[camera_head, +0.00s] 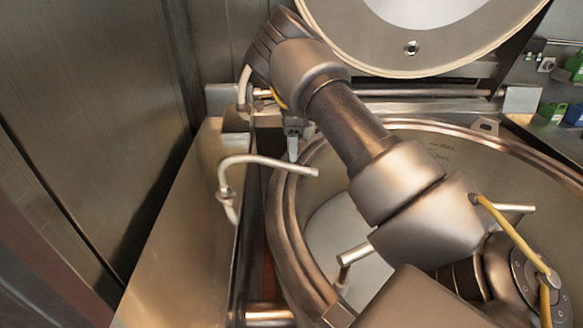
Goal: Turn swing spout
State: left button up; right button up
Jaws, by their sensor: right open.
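The swing spout (262,160) is a thin bent metal pipe at the left side of the kettle. It rises from the ledge and its free end points right, over the rim of the kettle (281,215). The kettle is a large round steel vessel, partly hidden by my right arm. My right arm reaches from the lower right across the kettle to its far left side. My right gripper (293,140) points down near the rim, just behind the spout and apart from it. It is open; its fingers are small and partly hidden. My left gripper is not in view.
The raised round lid (385,45) stands at the top. A steel ledge (185,225) and a tall metal wall (85,110) lie to the left. Green and blue items (574,114) sit at the right edge. Short metal bars (354,254) show beside my arm.

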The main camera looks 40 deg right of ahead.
aim_at(292, 167)
jog(key=f, duration=0.1)
jog(key=a+f+p, duration=0.1)
jog(key=shift+s+a+f, duration=0.1)
jog(key=shift+a+f, duration=0.05)
jog(key=shift+f, duration=0.2)
jog(key=f, duration=0.3)
jog(key=shift+s+d+p, duration=0.25)
jog(key=shift+d+p, duration=0.1)
jog(key=shift+f, duration=0.25)
jog(key=shift+a, duration=0.25)
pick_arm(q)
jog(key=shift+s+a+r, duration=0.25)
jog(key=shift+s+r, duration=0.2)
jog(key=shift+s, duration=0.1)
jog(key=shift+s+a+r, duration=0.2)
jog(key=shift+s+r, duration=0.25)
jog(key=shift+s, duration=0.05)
pick_arm(e)
jog(key=shift+d, duration=0.1)
grip_shut()
